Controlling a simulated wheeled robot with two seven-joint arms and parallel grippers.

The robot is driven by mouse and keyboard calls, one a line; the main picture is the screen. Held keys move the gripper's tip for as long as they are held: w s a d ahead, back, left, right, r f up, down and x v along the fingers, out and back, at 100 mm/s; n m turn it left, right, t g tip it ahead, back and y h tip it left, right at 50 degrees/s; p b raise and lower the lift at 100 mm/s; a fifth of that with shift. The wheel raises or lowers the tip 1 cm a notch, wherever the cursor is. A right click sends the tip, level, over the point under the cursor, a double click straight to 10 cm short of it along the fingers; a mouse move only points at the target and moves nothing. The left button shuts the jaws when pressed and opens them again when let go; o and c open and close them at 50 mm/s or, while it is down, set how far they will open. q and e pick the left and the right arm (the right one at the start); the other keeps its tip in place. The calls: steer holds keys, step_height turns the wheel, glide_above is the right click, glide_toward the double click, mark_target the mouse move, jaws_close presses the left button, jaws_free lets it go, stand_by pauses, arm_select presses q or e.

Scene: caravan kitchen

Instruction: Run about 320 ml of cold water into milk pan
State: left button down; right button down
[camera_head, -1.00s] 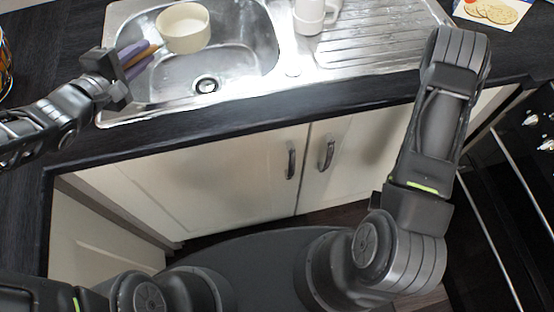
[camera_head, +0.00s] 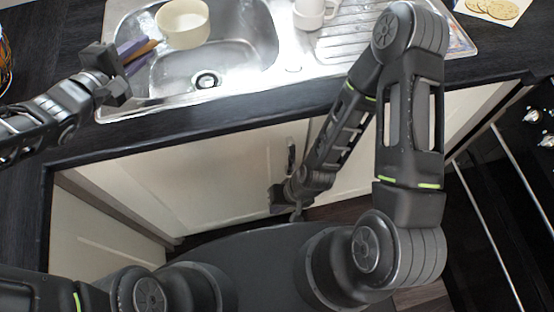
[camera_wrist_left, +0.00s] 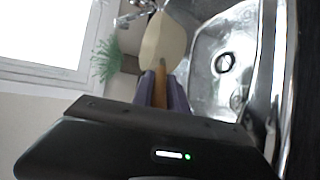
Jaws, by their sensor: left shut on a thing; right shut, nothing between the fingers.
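The cream milk pan (camera_head: 183,40) is held over the back left of the steel sink bowl (camera_head: 235,65), its open top facing up. I cannot tell whether there is water in it. My left gripper (camera_head: 140,54), with purple fingers, is shut on the pan's brown handle; the grip also shows in the left wrist view (camera_wrist_left: 162,92). In that view the pan (camera_wrist_left: 165,45) is beyond the fingers and a metal tap (camera_wrist_left: 140,10) is behind it, partly hidden. My right gripper (camera_head: 284,198) is low in front of the cupboard doors, shut and empty.
A white mug (camera_head: 312,14) stands on the ribbed drainer (camera_head: 350,40) right of the bowl. A card with biscuits (camera_head: 495,10) lies at the back right. The dark worktop edge (camera_head: 230,112) runs along the front. A green plant (camera_wrist_left: 105,62) is near the window.

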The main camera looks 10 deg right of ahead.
arm_select(q)
steer(key=shift+r, duration=0.25)
steer(key=shift+r, duration=2.9)
